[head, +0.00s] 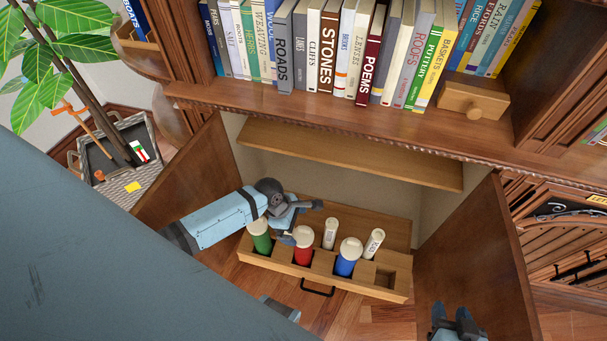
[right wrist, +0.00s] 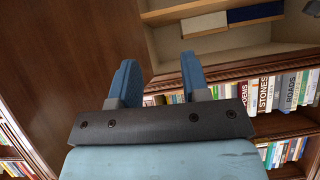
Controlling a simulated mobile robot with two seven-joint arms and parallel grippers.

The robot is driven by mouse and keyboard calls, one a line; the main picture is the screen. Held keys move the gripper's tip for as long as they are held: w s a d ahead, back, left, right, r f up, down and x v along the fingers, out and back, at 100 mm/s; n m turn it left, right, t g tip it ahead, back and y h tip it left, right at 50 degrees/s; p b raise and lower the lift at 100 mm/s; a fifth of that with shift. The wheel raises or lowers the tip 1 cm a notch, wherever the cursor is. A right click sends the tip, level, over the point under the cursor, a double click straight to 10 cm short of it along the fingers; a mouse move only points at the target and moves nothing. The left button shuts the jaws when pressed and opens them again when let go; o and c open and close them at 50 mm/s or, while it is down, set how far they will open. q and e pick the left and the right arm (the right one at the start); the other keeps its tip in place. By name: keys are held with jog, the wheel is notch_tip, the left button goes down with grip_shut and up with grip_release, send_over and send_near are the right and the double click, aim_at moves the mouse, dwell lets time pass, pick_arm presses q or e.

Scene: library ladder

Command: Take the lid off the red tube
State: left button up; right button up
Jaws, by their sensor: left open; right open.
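The red tube (head: 302,258) stands in a compartment of the pulled-out wooden drawer (head: 392,292). Its white lid (head: 304,236) sits on its top. A green tube (head: 262,244) is to its left and a blue tube (head: 345,266) to its right, both with white lids. My left gripper (head: 304,222) is open just above and behind the red tube's lid, with one finger close to the lid's left side; I cannot tell whether they touch. My right gripper (head: 457,324) is open and empty at the bottom right; it also shows in the right wrist view (right wrist: 158,80).
Two white rolls (head: 331,233) (head: 374,242) stand in the drawer; its right front compartment looks empty. Open cabinet doors flank it, left (head: 190,175) and right (head: 475,265). A shelf board (head: 350,153) is above. Books line the upper shelf.

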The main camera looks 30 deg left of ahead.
aim_at(306, 236)
pick_arm(q)
jog(key=shift+d+b+x, duration=0.15)
jog(key=shift+b+x, duration=0.4)
jog(key=shift+x, duration=0.85)
jog(key=shift+d+b+x, duration=0.1)
jog(key=shift+b+x, duration=0.4)
jog(key=shift+x, duration=0.85)
jog(key=shift+w+r, duration=0.15)
jog(key=c, duration=1)
